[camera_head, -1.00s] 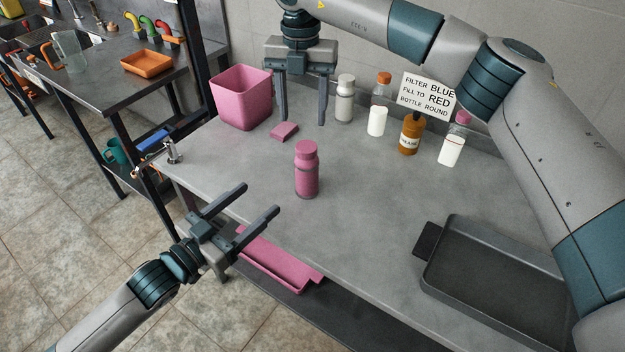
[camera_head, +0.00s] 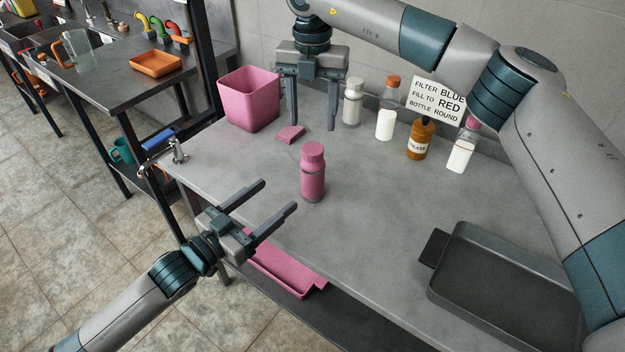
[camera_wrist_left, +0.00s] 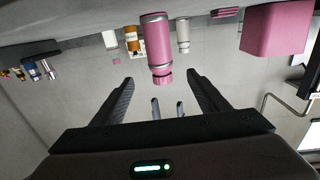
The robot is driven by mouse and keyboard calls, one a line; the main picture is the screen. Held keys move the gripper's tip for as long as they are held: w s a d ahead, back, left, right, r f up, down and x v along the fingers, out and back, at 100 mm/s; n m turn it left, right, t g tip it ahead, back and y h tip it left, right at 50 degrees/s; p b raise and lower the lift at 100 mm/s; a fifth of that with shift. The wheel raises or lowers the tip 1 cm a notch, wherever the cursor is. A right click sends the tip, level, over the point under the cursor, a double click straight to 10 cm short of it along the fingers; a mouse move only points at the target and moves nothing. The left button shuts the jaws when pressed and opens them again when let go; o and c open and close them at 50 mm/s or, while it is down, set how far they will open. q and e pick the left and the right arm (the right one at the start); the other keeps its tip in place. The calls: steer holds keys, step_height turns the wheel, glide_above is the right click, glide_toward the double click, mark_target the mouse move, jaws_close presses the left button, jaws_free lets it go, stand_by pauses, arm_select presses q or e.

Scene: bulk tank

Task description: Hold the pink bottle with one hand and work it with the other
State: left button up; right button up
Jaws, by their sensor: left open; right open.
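The pink bottle (camera_head: 313,176) stands upright on the grey table, with a pink cap and a grey band near its base. It also shows in the left wrist view (camera_wrist_left: 157,45), ahead of the fingers and upside down in that picture. My left gripper (camera_head: 280,196) is open and empty at the table's front edge, its fingers pointing toward the bottle from the lower left, apart from it. My right gripper (camera_head: 312,126) is open, fingers down, above the back of the table behind the bottle. Nothing is between its fingers but table and background.
A white bottle (camera_head: 352,104), an orange-capped bottle (camera_head: 387,115), a brown grease bottle (camera_head: 419,141) and a sign (camera_head: 438,98) line the back. A dark tray (camera_head: 500,285) sits right; a pink tray (camera_head: 285,272) lies below the front edge.

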mark_target(304, 173)
arm_select(q)
steer(key=x, duration=1.4)
steer(key=shift+w+d, duration=0.15)
steer(key=shift+w, duration=0.05)
jaws_close()
arm_select(e)
steer(key=shift+m, duration=0.4)
steer(key=m, duration=0.3)
steer(key=shift+m, duration=0.4)
steer(key=m, duration=0.4)
steer(key=shift+m, duration=0.3)
steer(key=shift+f, duration=0.15)
